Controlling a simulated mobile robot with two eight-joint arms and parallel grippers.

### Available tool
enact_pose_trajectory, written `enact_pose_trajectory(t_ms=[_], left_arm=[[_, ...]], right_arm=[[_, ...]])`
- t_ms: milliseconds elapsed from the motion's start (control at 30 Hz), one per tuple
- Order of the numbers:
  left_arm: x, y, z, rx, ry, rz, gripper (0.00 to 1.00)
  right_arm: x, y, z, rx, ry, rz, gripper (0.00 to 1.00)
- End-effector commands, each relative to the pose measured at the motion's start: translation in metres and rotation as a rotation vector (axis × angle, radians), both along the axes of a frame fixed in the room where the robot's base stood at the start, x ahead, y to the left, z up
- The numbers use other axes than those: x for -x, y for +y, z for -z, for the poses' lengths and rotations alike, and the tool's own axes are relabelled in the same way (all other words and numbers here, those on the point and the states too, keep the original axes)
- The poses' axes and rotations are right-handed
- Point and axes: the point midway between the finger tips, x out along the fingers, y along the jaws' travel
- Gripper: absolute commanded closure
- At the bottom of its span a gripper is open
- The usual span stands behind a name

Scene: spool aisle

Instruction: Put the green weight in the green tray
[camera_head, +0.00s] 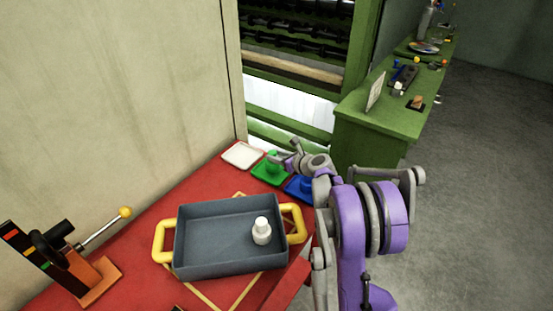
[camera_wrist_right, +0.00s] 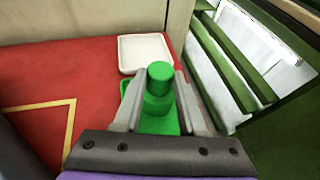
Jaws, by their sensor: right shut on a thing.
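The green weight (camera_wrist_right: 159,83) stands upright between the fingers of my right gripper (camera_wrist_right: 158,88) in the right wrist view. That gripper is shut on it. In the head view the weight (camera_head: 272,160) shows over the green tray (camera_head: 262,177), and my right gripper (camera_head: 283,160) reaches it from the right. The green tray (camera_wrist_right: 150,124) shows under and around the weight in the wrist view, partly hidden by the weight and fingers. I cannot tell whether the weight's base touches the tray. My left gripper is not in view.
A white tray (camera_head: 242,154) lies empty behind the green one, and a blue tray (camera_head: 297,192) with a blue item lies in front. A grey bin (camera_head: 205,255) with yellow handles holds a white weight (camera_head: 262,232). An orange lever stand (camera_head: 95,282) is at left.

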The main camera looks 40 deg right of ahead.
Motion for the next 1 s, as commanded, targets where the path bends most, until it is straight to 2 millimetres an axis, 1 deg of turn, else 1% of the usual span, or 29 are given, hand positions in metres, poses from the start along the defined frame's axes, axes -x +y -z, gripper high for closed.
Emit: enact_pose_trajectory(t_ms=[33, 100, 300, 433, 467, 600, 633, 867, 1000], left_arm=[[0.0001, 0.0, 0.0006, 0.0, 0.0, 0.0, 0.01], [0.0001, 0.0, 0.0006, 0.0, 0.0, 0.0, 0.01], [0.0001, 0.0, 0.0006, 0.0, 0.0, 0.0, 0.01], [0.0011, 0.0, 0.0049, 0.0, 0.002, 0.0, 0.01], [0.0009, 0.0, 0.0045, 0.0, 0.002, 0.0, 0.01], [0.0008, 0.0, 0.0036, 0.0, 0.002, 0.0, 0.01], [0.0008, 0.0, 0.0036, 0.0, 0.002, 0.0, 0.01], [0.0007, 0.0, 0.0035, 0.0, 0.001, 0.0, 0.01], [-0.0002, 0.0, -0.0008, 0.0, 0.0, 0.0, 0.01]], right_arm=[[-0.0003, 0.0, 0.0072, 0.0, 0.0, 0.0, 1.0], [0.0, 0.0, 0.0112, -0.001, 0.0, 0.0, 1.0], [0.0001, 0.0, 0.0108, -0.001, 0.0, 0.001, 1.0], [0.0004, -0.0001, 0.0152, -0.001, 0.0, 0.001, 1.0], [0.0003, -0.0001, 0.0149, 0.0, 0.0, 0.001, 0.56], [0.0001, -0.0001, 0.0139, 0.0, 0.0, 0.001, 0.31], [0.0002, -0.0001, 0.0139, 0.0, 0.0, 0.001, 0.3], [0.0002, -0.0002, 0.0136, 0.0, 0.0, 0.001, 0.3], [0.0019, -0.0005, 0.0081, -0.001, -0.001, 0.001, 0.3]])
